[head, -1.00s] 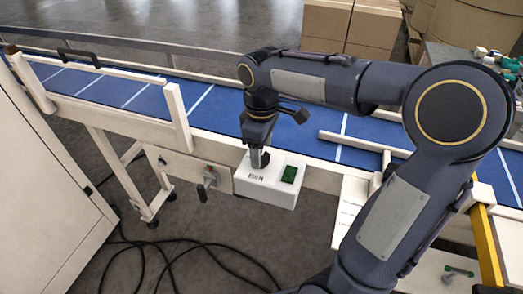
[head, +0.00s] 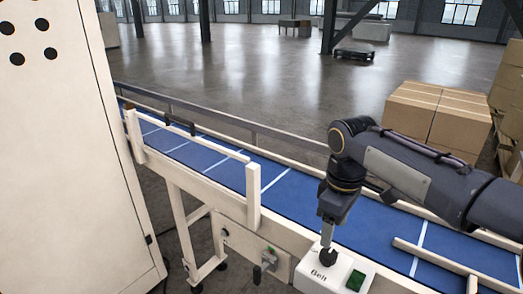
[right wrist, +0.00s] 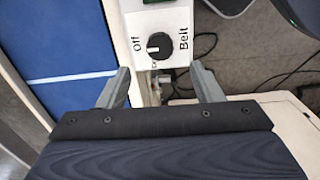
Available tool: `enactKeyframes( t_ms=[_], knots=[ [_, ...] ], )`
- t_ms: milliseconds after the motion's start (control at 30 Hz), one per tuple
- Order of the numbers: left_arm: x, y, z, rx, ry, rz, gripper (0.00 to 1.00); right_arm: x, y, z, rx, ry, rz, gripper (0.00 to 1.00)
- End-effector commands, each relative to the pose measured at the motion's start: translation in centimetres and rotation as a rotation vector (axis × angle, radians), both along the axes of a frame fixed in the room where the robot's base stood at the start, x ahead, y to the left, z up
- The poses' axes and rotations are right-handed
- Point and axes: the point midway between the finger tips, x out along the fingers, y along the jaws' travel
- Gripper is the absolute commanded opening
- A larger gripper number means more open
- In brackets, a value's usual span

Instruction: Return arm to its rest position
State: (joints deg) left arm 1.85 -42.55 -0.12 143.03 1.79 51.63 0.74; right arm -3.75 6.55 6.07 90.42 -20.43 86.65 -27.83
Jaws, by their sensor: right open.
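My right gripper (head: 327,240) points down just above the black rotary knob (head: 328,257) on a white control box (head: 309,272). In the right wrist view, my right gripper (right wrist: 162,82) has its two grey fingers spread apart with nothing between them. The knob (right wrist: 159,46) shows beyond the fingertips, between the words "Off" and "Belt", clear of the fingers. A green button (head: 355,281) sits beside the knob. My right arm comes in from the right side of the head view, bent at the elbow. My left gripper is not in view.
The blue conveyor belt (head: 290,200) with pale rails runs diagonally behind the control box. A tall white cabinet (head: 70,150) stands at the left. Cardboard boxes (head: 435,115) stand behind the arm. Open floor (head: 250,80) lies beyond the conveyor.

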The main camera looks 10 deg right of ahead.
Motion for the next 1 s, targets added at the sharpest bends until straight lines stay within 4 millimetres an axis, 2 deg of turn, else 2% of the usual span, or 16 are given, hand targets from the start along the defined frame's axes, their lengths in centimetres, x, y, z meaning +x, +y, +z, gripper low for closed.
enactKeyframes(
  t_ms=[133, 233, 400, 533, 700, 933, 1000],
  knots=[
    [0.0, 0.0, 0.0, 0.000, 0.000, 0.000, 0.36, -2.3, -0.2, -0.2, 0.040, -0.042, -0.072, 0.60],
    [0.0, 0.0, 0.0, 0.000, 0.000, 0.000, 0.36, -5.7, 0.1, -0.9, 0.114, -0.107, -0.196, 0.60],
    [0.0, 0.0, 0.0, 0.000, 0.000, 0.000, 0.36, -11.8, 1.6, -3.7, 0.289, -0.224, -0.473, 0.60],
    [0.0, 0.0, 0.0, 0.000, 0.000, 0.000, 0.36, -15.0, 3.1, -6.1, 0.412, -0.285, -0.657, 0.60],
    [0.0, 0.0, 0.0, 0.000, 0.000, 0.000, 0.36, -16.8, 4.3, -8.1, 0.506, -0.321, -0.792, 0.60],
    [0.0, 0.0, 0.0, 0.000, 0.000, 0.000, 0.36, -17.0, 4.5, -8.4, 0.522, -0.326, -0.815, 0.60],
    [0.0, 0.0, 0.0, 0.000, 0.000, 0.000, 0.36, -17.0, 4.5, -8.4, 0.522, -0.326, -0.814, 0.53]
  ],
)
